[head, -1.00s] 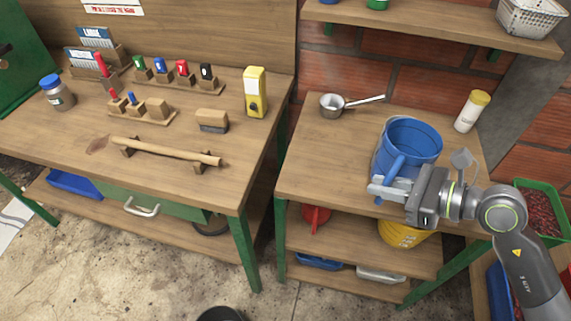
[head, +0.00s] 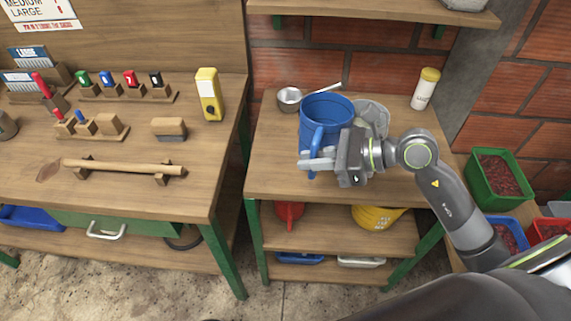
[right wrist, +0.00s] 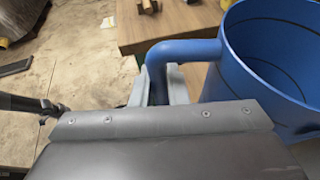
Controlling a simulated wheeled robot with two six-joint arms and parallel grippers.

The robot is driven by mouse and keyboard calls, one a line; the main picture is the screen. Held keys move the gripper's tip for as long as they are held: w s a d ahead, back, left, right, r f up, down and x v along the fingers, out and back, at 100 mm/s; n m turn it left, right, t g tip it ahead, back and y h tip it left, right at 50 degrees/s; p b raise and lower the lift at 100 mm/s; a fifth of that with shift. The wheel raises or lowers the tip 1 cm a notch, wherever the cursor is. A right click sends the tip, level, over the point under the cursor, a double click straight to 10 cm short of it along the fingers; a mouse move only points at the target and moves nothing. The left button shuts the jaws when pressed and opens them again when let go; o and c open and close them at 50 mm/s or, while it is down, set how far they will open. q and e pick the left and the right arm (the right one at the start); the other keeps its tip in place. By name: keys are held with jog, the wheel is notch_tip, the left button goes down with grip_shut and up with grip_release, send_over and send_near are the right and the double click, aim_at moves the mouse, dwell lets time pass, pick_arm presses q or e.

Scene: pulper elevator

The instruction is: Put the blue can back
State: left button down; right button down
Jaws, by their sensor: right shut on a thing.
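The blue can (head: 340,108) is a wide open vessel with a side handle (head: 318,145). In the head view it is upright, over the right-hand wooden table (head: 273,178). My right gripper (head: 318,163) is shut on the handle, which faces the front of the table. The right wrist view shows the can (right wrist: 235,70) at the right, with its handle between the fingers (right wrist: 162,85). The can's base is partly hidden, so I cannot tell whether it touches the table. My left gripper is not in view.
A small metal pan (head: 289,97) stands close behind the can at the left. A grey rounded thing (head: 373,112) shows right of it, partly hidden. A yellow-capped white bottle (head: 425,90) stands at the back right. A yellow bucket (head: 375,218) is on the lower shelf.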

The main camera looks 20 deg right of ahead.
jog(key=w+a+n+g+y+b, duration=0.1)
jog(key=w+a+n+g+b, duration=0.25)
jog(key=w+b, duration=0.2)
jog(key=shift+m+t, duration=0.35)
jog(key=shift+m, duration=0.1)
jog(key=f, duration=0.3)
jog(key=f+p, duration=0.1)
jog(key=f, duration=0.5)
jog(key=shift+w+a+f, duration=0.15)
jog(key=shift+w+a, duration=0.2)
jog(key=shift+f, duration=0.2)
jog(key=shift+f, duration=0.2)
jog(key=c, duration=1.4)
grip_release()
jog(key=shift+r, duration=0.1)
jog(key=shift+c, duration=0.2)
